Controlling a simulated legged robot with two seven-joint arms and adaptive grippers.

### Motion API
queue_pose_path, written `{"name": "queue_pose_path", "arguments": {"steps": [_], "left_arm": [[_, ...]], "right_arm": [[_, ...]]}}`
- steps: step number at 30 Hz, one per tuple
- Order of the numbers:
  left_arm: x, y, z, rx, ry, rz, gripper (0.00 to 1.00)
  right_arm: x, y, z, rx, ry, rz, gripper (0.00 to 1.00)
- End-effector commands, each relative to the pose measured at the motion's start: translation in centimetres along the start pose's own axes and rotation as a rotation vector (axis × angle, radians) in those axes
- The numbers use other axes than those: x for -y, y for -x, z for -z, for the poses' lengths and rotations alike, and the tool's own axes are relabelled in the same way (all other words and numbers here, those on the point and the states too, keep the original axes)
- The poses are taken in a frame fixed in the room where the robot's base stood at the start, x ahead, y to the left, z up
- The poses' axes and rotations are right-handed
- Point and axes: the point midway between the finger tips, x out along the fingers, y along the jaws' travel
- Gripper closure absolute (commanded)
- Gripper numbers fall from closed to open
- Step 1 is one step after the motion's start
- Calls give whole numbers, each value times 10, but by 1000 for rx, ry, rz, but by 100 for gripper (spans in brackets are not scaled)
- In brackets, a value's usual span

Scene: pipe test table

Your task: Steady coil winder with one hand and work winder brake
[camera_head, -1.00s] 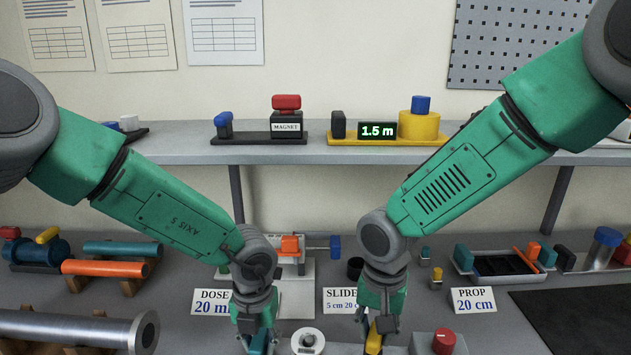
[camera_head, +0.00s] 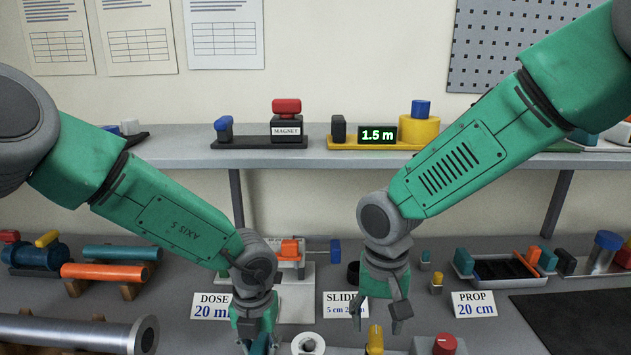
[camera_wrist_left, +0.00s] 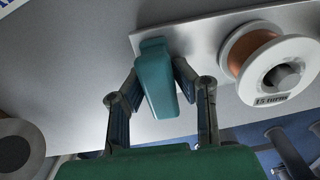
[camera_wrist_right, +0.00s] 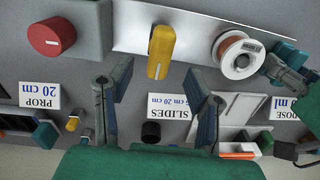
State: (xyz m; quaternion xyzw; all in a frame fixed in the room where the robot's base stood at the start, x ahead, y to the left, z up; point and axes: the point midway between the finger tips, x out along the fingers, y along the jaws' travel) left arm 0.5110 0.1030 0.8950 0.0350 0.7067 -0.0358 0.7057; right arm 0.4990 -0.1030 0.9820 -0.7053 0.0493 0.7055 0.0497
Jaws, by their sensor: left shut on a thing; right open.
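The coil winder has a pale base plate (camera_wrist_left: 215,48), a white-flanged spool of copper wire (camera_wrist_left: 275,62), a teal handle (camera_wrist_left: 158,85) at one end and a yellow brake lever (camera_wrist_right: 161,52) at the other. The spool shows at the bottom edge of the head view (camera_head: 308,345). My left gripper (camera_wrist_left: 160,68) is shut on the teal handle, one finger on each side. My right gripper (camera_head: 376,315) is open and empty, above and apart from the yellow lever (camera_head: 375,341). Most of the winder is cut off in the head view.
A grey box with a red knob (camera_head: 445,344) stands right of the yellow lever. Behind are the SLIDES sign (camera_head: 340,304), DOSE sign (camera_head: 210,306), PROP sign (camera_head: 474,304) and a black cup (camera_head: 354,272). A metal pipe (camera_head: 70,332) lies at left; a dark mat (camera_head: 580,318) at right.

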Motion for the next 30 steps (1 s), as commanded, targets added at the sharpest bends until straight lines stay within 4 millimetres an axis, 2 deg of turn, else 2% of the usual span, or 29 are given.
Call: {"name": "queue_pose_path", "arguments": {"steps": [3,10,30], "left_arm": [[0,0,0,0,1,0,100],[0,0,0,0,0,0,100],[0,0,0,0,1,-1,100]], "right_arm": [[0,29,1,-5,-1,2,54],[0,69,2,-3,-1,2,54],[1,114,2,0,0,1,54]]}}
